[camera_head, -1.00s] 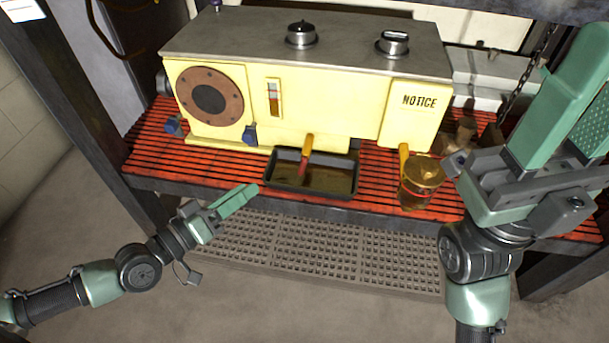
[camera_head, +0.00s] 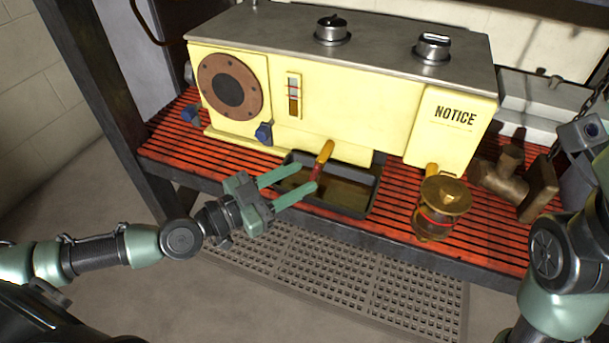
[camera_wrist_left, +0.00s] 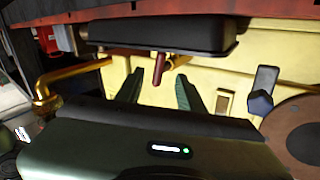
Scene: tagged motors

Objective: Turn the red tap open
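The red tap (camera_head: 318,172) is a short red handle on a yellow spout at the front of the yellow machine (camera_head: 340,118), above a black drip tray (camera_head: 375,190). My left gripper (camera_head: 307,176) is open and empty, its green fingers pointing at the tap from the front left. In the left wrist view, which looks upside down, the red tap (camera_wrist_left: 159,68) appears between the two fingertips (camera_wrist_left: 160,74). I cannot tell whether they touch it. Of my right gripper, only part of the grey body shows at the right edge; its fingers are out of frame.
A brass jar (camera_head: 436,208) stands on the red slatted shelf (camera_head: 400,180) right of the tray, under a second yellow spout. Brown metal fittings (camera_head: 508,180) lie farther right. Blue knobs (camera_head: 264,133) stick out left of the tap. A grey grating (camera_head: 340,270) lies below.

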